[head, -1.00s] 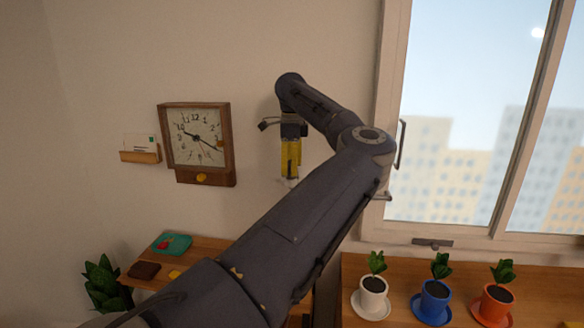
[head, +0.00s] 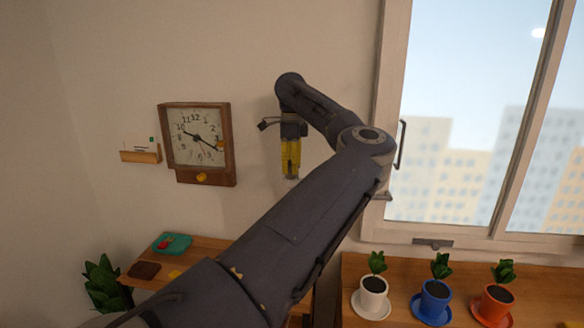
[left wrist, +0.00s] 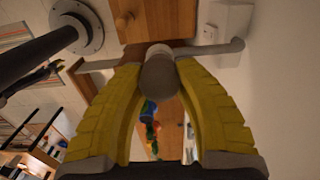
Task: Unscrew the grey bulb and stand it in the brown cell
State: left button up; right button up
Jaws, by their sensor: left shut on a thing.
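My left gripper (head: 290,172) points down in front of the wall, right of the clock in the head view. In the left wrist view its yellow fingers (left wrist: 160,72) are shut on the grey bulb (left wrist: 158,78), whose rounded end faces the camera. A paler part shows just beyond the bulb; I cannot tell whether the bulb is still in its socket. In the head view the bulb cannot be made out. A dark brown flat item (head: 144,270) lies on the low wooden shelf; I cannot tell whether it is the brown cell. My right gripper is not in view.
The wall clock (head: 197,138) and a small letter rack (head: 141,155) hang left of the gripper. A teal item (head: 172,244) lies on the shelf. Potted plants in white (head: 373,290), blue (head: 435,300) and orange (head: 496,303) pots stand below the window at right.

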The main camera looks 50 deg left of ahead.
pick_arm(q)
jog(key=shift+w+d, duration=0.1)
jog(key=c, duration=0.3)
jog(key=n, duration=0.3)
jog(key=shift+n, duration=0.4)
grip_shut()
jog(key=n, duration=0.3)
jog(key=shift+n, duration=1.2)
jog(key=n, duration=0.8)
jog(key=shift+r, duration=0.1)
jog(key=shift+n, duration=0.6)
